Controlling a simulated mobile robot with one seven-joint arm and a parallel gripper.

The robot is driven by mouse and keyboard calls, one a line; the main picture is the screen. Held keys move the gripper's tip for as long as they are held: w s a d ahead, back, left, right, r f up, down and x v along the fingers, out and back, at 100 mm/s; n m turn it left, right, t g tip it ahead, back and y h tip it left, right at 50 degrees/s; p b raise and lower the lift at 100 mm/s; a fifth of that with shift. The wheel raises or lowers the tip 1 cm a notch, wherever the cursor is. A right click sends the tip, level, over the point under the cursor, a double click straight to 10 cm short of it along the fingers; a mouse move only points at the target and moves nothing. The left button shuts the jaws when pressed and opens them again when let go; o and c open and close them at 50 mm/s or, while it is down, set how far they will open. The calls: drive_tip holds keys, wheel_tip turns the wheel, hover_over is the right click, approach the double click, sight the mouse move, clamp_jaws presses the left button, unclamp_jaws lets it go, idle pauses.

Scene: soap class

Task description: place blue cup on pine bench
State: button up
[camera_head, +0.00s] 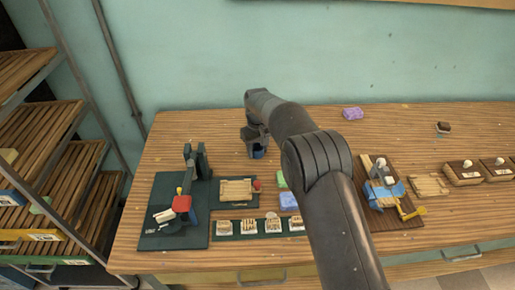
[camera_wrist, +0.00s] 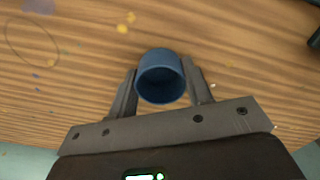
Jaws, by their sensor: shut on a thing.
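The blue cup (camera_wrist: 160,55) is upright between the two fingers of my gripper (camera_wrist: 159,88) in the wrist view, its open mouth facing the camera. The fingers are shut on its sides. In the head view the cup (camera_head: 258,154) shows small and partly hidden under my gripper (camera_head: 257,146), over the back part of the pine bench (camera_head: 200,140). I cannot tell whether the cup's base touches the wood.
A blue soap bar (camera_head: 289,201) and a row of small soaps lie in front. A purple block (camera_head: 352,113) sits at the back. Bare wood surrounds the cup.

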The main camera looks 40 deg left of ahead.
drive_tip(key=shift+f, duration=0.15)
drive_tip(key=o, duration=1)
drive_tip(key=shift+c, duration=0.2)
wheel_tip(320, 180, up, 12)
drive_tip(key=shift+r, duration=0.2)
